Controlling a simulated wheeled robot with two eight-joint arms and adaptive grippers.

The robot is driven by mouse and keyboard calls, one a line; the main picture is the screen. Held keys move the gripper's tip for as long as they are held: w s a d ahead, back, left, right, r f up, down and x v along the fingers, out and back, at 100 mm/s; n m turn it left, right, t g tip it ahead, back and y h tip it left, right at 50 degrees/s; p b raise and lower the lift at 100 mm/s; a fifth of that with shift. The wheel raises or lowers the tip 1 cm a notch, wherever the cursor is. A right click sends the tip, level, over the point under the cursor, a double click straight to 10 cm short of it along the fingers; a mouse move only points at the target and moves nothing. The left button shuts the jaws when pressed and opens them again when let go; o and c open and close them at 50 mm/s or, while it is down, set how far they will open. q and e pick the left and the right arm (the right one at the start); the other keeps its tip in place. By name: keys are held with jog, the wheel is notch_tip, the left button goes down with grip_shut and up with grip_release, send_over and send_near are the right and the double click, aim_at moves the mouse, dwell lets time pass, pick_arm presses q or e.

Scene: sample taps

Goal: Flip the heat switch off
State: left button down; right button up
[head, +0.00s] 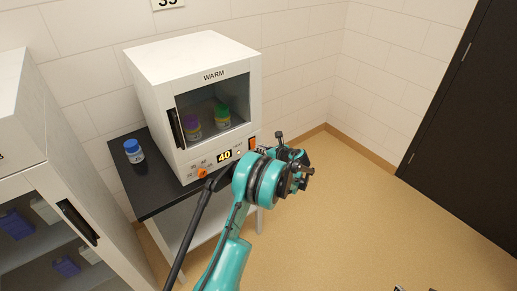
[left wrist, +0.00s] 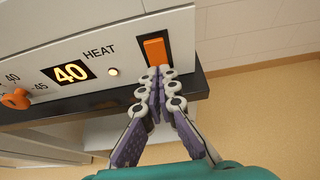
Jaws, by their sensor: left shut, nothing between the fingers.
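The heat switch (left wrist: 156,50) is an orange rocker in a dark frame, at the right end of the white warmer's front panel. It also shows in the head view (head: 252,143), partly beside my arm. The label HEAT is to its left, with a small lit lamp (left wrist: 113,72) below the label. My left gripper (left wrist: 161,71) is shut and empty. Its fingertips are at the lower edge of the switch; I cannot tell whether they touch it. In the head view my left gripper (head: 284,145) is partly hidden by its own wrist. Small dark parts at the bottom edge may be my right gripper.
The warmer (head: 190,60) stands on a black-topped table (head: 150,195), its door closed with bottles inside. A blue-capped bottle (head: 134,151) stands left of it. The panel has a display (left wrist: 70,72) reading 40 and an orange knob (left wrist: 16,98). Floor at right is clear.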

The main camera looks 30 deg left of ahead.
pick_arm(q)
jog(key=p+v, duration=0.3)
jog(key=v, duration=0.8)
jog(key=shift+s+d+f, duration=0.15)
jog(key=shift+d, duration=0.05)
pick_arm(e)
jog(key=r, duration=0.3)
jog(key=shift+s+d, duration=0.2)
jog(key=shift+d, duration=0.1)
pick_arm(q)
jog(key=shift+d, duration=0.1)
